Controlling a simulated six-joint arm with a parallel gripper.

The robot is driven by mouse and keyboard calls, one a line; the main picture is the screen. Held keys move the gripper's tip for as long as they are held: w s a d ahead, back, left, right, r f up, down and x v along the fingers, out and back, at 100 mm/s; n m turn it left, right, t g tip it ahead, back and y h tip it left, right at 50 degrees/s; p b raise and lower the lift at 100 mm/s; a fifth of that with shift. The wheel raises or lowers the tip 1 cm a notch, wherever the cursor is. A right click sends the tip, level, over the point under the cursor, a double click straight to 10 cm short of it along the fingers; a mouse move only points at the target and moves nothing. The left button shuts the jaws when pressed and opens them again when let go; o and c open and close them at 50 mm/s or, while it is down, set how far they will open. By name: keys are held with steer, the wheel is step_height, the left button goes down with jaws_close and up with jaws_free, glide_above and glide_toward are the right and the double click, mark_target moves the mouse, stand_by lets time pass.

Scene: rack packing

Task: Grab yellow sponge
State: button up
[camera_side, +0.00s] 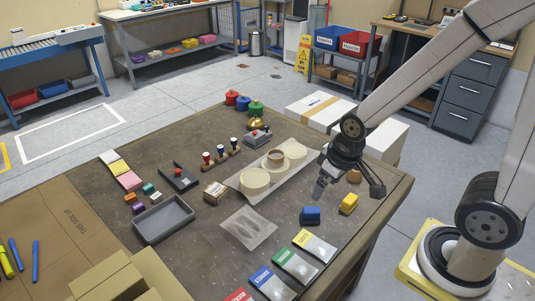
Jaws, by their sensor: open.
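A small yellow block (348,204), which looks like the yellow sponge, lies on the brown table near its right edge. My gripper (348,189) is above the right part of the table, with its two fingers spread wide and nothing between them. In the picture the fingers are just above the sponge, one to its left and one to its right. The exact height of the gripper over the table is hard to tell. The sponge is in plain view.
A blue block (311,215) lies just left of the sponge, and a brown round thing (354,176) behind it. A white board with pale round pieces (255,181) is further left. Coloured cards (315,245) lie in front. A grey tray (163,219) is at the left.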

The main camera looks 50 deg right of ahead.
steer(key=shift+f, duration=0.1)
steer(key=n+g+h, duration=0.3)
steer(key=n+h, duration=1)
steer(key=n, duration=0.4)
glide_toward(347, 204)
steer(key=d, duration=0.3)
steer(key=s+d+f, duration=0.1)
steer(key=d, duration=0.1)
steer(key=shift+s+f, duration=0.1)
steer(key=shift+w+d+f+n+t+h, duration=0.15)
steer(key=shift+w+f+n+t+h, duration=0.2)
steer(key=shift+f+n+t, duration=0.35)
steer(key=shift+w+d+f+g, duration=0.15)
steer(key=shift+d+f, duration=0.1)
steer(key=shift+d, duration=0.35)
steer(key=shift+s+d+f+g, duration=0.15)
steer(key=shift+d+f, duration=0.1)
steer(key=shift+d, duration=0.35)
steer(key=shift+w, duration=0.1)
